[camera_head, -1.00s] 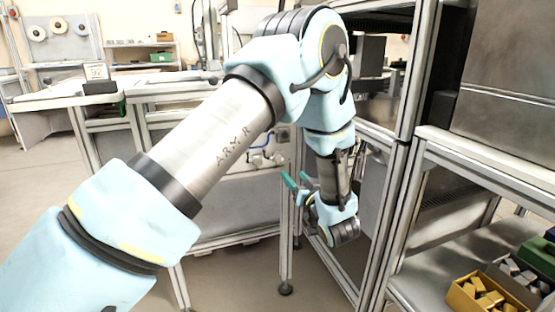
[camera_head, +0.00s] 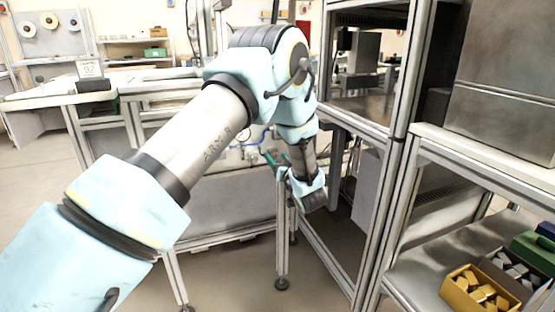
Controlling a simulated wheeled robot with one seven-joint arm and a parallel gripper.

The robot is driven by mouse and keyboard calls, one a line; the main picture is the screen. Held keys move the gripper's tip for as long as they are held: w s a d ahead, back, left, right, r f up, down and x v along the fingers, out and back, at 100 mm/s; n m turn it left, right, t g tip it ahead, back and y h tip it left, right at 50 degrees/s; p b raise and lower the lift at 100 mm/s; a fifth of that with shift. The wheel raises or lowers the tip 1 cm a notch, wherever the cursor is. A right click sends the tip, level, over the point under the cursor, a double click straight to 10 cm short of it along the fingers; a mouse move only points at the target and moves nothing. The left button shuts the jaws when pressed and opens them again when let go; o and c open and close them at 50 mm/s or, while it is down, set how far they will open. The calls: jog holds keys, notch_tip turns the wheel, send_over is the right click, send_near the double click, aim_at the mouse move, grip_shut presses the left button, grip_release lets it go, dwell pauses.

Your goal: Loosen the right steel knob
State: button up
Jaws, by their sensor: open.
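Small pale fittings (camera_head: 247,153) and a blue tube sit on that panel, just left of the fingertips. The fittings are too small and partly hidden to tell which is the right steel knob. The fingers appear empty; I cannot tell whether they touch anything on the panel.
A metal frame post (camera_head: 283,240) stands just below my gripper. A tall machine frame (camera_head: 393,190) rises at the right. A lower shelf holds a yellow bin (camera_head: 448,291) of metal parts and a green box (camera_head: 530,247).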

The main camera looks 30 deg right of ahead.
grip_shut()
dwell(0.4)
jog(key=shift+f, duration=0.1)
jog(key=n+b, duration=0.2)
jog(key=b, duration=0.1)
jog(key=shift+f+n, duration=0.15)
jog(key=shift+n, duration=0.25)
jog(key=n+b, duration=0.8)
jog(key=b, duration=0.1)
jog(key=shift+n, duration=0.3)
jog(key=shift+n+b, duration=0.9)
